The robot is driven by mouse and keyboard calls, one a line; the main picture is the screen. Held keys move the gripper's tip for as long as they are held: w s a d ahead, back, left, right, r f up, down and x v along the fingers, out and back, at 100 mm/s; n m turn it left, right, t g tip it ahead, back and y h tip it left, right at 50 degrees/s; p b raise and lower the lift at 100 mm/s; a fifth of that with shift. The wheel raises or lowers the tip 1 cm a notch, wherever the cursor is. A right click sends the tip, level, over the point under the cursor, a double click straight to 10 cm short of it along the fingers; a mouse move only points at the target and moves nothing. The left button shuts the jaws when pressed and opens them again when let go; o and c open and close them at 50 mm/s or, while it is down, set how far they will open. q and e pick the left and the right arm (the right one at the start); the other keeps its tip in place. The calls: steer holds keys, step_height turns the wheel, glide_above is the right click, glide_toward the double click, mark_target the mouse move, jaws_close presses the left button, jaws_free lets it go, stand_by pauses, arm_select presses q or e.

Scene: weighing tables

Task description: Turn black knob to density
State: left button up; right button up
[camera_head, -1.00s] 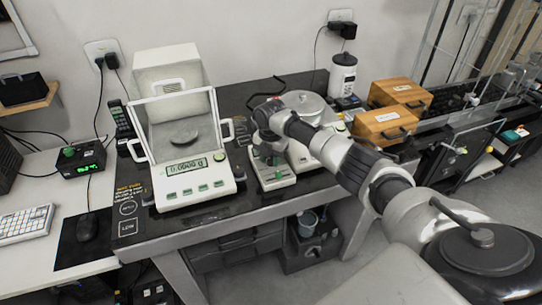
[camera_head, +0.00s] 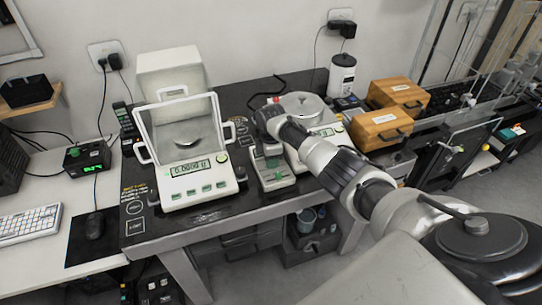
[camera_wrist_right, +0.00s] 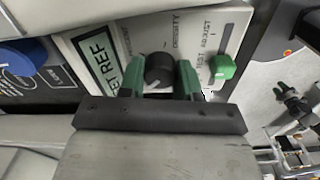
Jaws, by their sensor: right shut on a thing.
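The black knob (camera_wrist_right: 159,68) sits on a pale panel with a printed dial around it in the right wrist view. The word for density is printed just above and right of the knob. My right gripper (camera_wrist_right: 161,80) has its two green fingertips on either side of the knob and is shut on it. In the head view my right gripper (camera_head: 268,150) is over a small instrument (camera_head: 272,177) on the black table. Its fingertips and the knob are too small to tell there. My left gripper is not in view.
A green slider (camera_wrist_right: 222,68) and a display (camera_wrist_right: 98,62) flank the knob. A balance with a glass draft shield (camera_head: 197,186) stands left of my right gripper, a round-topped device (camera_head: 303,107) behind it. Wooden boxes (camera_head: 380,128) stand to the right.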

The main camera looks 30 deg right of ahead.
steer(key=m+p, duration=0.1)
steer(key=m, duration=0.2)
steer(key=shift+r+m, duration=0.1)
steer(key=shift+m, duration=0.3)
steer(key=m+p, duration=0.1)
steer(key=m, duration=0.2)
steer(key=shift+m, duration=0.3)
steer(key=m+p, duration=0.1)
steer(key=m, duration=0.2)
steer(key=shift+m, duration=0.4)
steer(key=m, duration=0.3)
steer(key=shift+d+m, duration=0.1)
steer(key=shift+m, duration=0.2)
steer(key=m+p, duration=0.1)
steer(key=m, duration=0.2)
steer(key=shift+m, duration=0.3)
steer(key=m, duration=0.3)
steer(key=shift+m, duration=0.3)
steer(key=m, duration=0.3)
steer(key=shift+m+p, duration=0.3)
steer(key=shift+m, duration=1.9)
